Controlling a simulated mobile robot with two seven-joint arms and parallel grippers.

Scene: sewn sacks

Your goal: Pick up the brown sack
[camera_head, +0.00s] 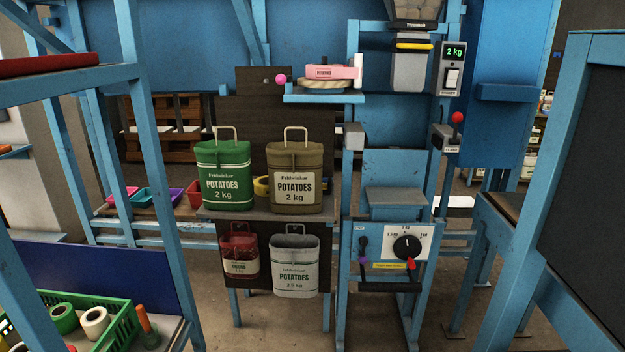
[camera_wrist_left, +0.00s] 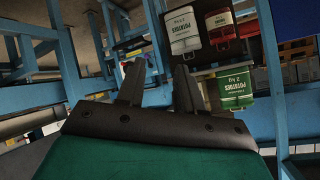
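The brown sack (camera_head: 296,176) stands upright in the head view, labelled "POTATOES 2 kg", with a pale handle loop on top. It is on the upper shelf of a dark rack, to the right of a green sack (camera_head: 224,175). My left gripper (camera_wrist_left: 157,78) shows in the left wrist view with its two fingers apart and nothing between them. That view is turned over and shows the green sack (camera_wrist_left: 236,88) beyond the fingers; I cannot make out the brown sack there. The left gripper is away from the sacks. My right gripper is in neither view.
A red sack (camera_head: 239,254) and a white sack (camera_head: 294,264) hang below the shelf (camera_head: 250,215). A blue machine with a dial (camera_head: 407,245) stands to the right. Blue frames flank both sides. A green crate (camera_head: 125,330) with tape rolls is at the lower left.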

